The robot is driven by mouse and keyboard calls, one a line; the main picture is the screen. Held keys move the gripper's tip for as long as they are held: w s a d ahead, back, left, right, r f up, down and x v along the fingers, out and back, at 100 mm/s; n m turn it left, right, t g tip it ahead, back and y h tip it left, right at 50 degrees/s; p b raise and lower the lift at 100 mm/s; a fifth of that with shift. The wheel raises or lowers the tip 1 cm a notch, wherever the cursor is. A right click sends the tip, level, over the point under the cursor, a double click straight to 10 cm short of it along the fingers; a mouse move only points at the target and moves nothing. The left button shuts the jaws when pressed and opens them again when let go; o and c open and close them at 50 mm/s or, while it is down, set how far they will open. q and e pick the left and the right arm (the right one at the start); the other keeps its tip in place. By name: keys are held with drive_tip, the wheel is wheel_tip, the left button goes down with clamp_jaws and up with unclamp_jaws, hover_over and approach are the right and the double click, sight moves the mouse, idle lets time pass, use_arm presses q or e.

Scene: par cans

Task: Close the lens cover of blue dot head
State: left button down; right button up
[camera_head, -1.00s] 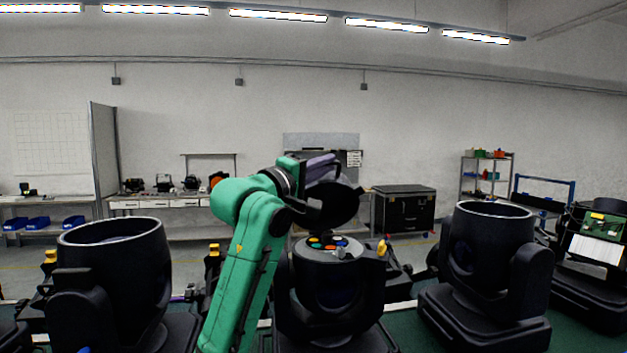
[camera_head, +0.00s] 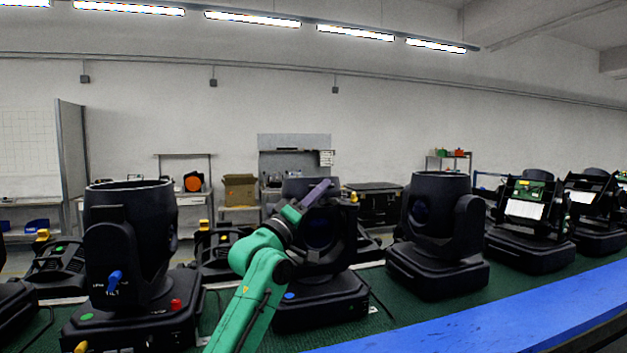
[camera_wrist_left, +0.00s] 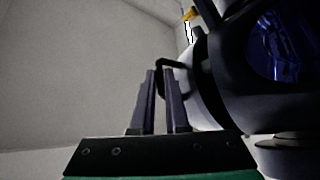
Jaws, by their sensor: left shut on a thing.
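The blue dot head (camera_head: 319,305) stands at the middle of the head view, a black moving head with a blue dot on its base. My left gripper (camera_head: 322,188) is in front of its upper barrel, its purple fingers angled up to the right. In the left wrist view, the fingers (camera_wrist_left: 163,85) are nearly together, with a thin bent black part at their tips beside the dark barrel (camera_wrist_left: 212,85). It looks like the lens cover's edge or handle; the cover's disc cannot be made out. A blue lens (camera_wrist_left: 280,40) shows at right. My right gripper is not in view.
A black head with a green dot (camera_head: 133,250) stands to the left, and another black head (camera_head: 437,230) to the right. Opened heads with white panels (camera_head: 525,225) are farther right. A blue surface (camera_head: 500,315) crosses the lower right.

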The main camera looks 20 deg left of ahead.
use_arm(q)
drive_tip(key=shift+s+d+f+b, duration=0.1)
drive_tip(key=shift+f+b, duration=0.35)
drive_tip(key=shift+f, duration=1.05)
drive_tip(key=c, duration=0.9)
unclamp_jaws()
